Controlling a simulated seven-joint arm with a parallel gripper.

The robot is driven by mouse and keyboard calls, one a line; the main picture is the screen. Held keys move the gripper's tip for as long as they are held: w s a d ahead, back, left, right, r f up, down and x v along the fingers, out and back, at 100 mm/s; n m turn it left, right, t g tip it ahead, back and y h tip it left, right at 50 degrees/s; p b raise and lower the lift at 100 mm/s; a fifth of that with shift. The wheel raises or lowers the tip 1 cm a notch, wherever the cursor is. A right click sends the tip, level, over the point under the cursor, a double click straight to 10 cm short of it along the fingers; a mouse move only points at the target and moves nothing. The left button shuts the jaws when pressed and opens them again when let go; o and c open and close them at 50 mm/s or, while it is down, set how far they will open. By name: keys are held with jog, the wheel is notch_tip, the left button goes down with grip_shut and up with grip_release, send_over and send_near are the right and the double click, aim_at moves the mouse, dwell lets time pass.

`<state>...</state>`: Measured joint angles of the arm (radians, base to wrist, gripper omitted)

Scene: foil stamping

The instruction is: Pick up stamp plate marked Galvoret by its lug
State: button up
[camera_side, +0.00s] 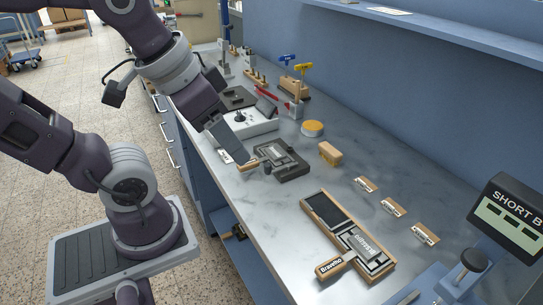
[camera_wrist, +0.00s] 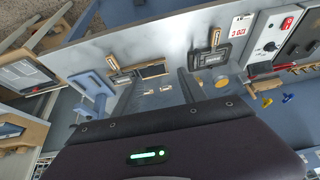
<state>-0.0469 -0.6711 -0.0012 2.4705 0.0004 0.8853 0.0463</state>
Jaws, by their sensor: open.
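A dark stamp block (camera_side: 285,160) lies on the bench just right of my gripper, with a grey metal plate on it and a wooden lug (camera_side: 247,167) at its left end. The lug's lettering is not readable. The block also shows in the wrist view (camera_wrist: 212,57). Nearer the camera is a wooden tray (camera_side: 310,209) holding a dark pad and another metal plate (camera_side: 362,242); its wooden lug (camera_side: 331,268) seems to read "Bravimo". I cannot read Galvoret anywhere. My gripper (camera_side: 226,142) is open, above the bench's left edge and close to the first lug; its fingertips are not clear.
A white machine (camera_side: 255,128) stands behind the block. A wooden block (camera_side: 330,153), a yellow-topped round tin (camera_side: 312,128) and several small labelled pieces (camera_side: 392,207) lie to the right. A display stand (camera_side: 510,215) is at front right. Bare bench lies between block and tray.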

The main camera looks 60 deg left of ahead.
jog(key=w+a+f+g, duration=0.2)
jog(key=w+a+f, duration=0.1)
jog(key=w+a, duration=0.4)
jog(key=g, duration=0.3)
send_over(252, 161)
jog(key=f, duration=1)
jog(key=shift+s+d+f, duration=0.15)
jog(key=shift+s+f, duration=0.15)
jog(key=f, duration=0.7)
jog(key=shift+w+f, duration=0.2)
jog(key=shift+f, duration=0.1)
jog(key=shift+c, duration=0.4)
grip_shut()
